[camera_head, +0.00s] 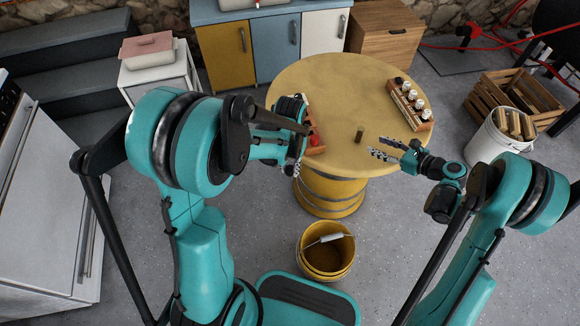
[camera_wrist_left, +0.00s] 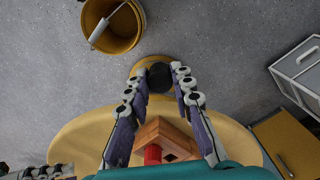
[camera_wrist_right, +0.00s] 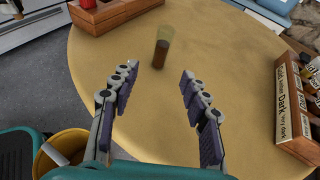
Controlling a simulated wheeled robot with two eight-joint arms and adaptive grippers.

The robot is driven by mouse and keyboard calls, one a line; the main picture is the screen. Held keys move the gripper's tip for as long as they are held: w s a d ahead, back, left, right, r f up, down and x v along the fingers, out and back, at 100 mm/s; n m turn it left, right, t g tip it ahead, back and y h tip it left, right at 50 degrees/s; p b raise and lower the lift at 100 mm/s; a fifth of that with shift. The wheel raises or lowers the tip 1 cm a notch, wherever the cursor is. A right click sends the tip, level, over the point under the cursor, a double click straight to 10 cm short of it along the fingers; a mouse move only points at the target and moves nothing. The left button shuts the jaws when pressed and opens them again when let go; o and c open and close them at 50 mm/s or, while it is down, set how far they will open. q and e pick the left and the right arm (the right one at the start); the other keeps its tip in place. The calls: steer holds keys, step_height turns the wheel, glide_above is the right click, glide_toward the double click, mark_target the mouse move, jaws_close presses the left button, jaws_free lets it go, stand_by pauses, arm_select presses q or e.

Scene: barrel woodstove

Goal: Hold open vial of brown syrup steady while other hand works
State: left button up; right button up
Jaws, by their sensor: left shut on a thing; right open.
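A small clear vial (camera_wrist_right: 161,54) with brown liquid stands upright on the round table (camera_head: 330,85); no cap shows on it. It also appears in the head view (camera_head: 359,135). My right gripper (camera_wrist_right: 159,76) is open and empty; the vial is beyond its fingertips, roughly in line with the gap between them. My left gripper (camera_wrist_left: 160,73) is shut on a dark round thing (camera_wrist_left: 160,79), possibly a cap, past the table's near edge. In the head view, the left gripper's hold is mostly hidden.
A wooden holder with a red item (camera_head: 314,141) is beside my left gripper. A labelled wooden rack (camera_head: 424,126) with several small bottles stands at the table's right. A yellow bucket (camera_head: 325,250) is on the floor in front. The table's middle is mostly clear.

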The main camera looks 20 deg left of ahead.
mark_target(359, 138)
steer(key=x, duration=0.9)
steer(key=shift+w+a+f, duration=0.1)
steer(key=shift+a+f, duration=0.05)
steer(key=shift+a, duration=0.05)
jaws_close()
arm_select(q)
steer(key=shift+w, duration=0.1)
stand_by(0.3)
